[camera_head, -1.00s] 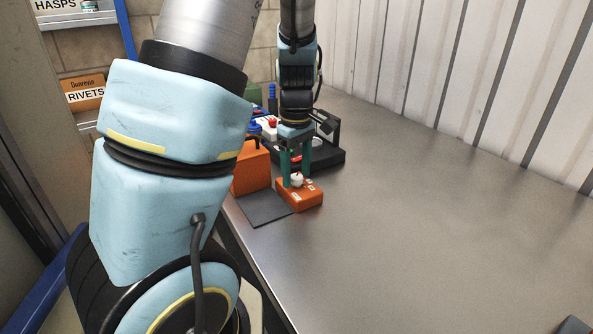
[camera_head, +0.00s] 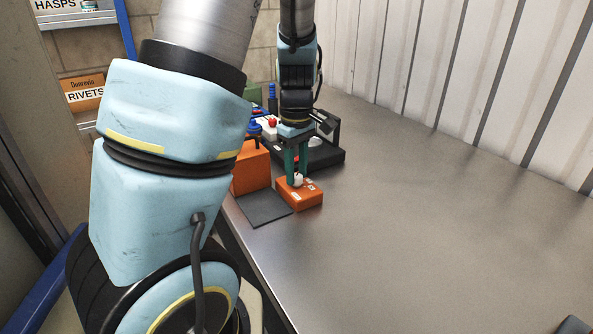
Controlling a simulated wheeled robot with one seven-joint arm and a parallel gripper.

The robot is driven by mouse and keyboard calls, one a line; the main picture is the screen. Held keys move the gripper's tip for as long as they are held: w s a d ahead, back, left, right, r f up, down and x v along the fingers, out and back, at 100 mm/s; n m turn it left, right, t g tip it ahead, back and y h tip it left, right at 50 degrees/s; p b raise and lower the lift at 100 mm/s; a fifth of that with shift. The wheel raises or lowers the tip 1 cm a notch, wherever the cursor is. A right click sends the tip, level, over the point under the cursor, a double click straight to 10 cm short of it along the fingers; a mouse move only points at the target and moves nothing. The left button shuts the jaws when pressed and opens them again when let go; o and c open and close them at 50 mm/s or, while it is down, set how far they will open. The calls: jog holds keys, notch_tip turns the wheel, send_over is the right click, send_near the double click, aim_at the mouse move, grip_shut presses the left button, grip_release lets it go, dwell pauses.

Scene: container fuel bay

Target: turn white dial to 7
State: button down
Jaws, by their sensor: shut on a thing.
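The white dial (camera_head: 298,179) sits on top of a small orange box (camera_head: 307,198) on the metal bench. My gripper (camera_head: 297,180) points straight down over the box, with its green fingers on the dial. It is shut on the dial. The fingers hide part of the dial, and its markings and setting are too small to read.
A dark flat mat (camera_head: 264,208) lies left of the box. A larger orange block (camera_head: 251,170) and a black tray-like unit (camera_head: 328,155) stand behind. The steel bench (camera_head: 430,220) is clear to the right, up to a corrugated wall (camera_head: 480,80).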

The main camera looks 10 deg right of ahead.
aim_at(296, 175)
jog(key=m, duration=0.3)
jog(key=shift+m+b, duration=0.35)
jog(key=shift+m, duration=0.05)
jog(key=shift+m+b, duration=0.45)
jog(key=shift+m, duration=1.85)
jog(key=c, duration=0.5)
grip_release()
jog(key=shift+c, duration=0.2)
notch_tip(296, 175, up, 11)
jog(key=b, duration=0.1)
jog(key=shift+f, duration=0.1)
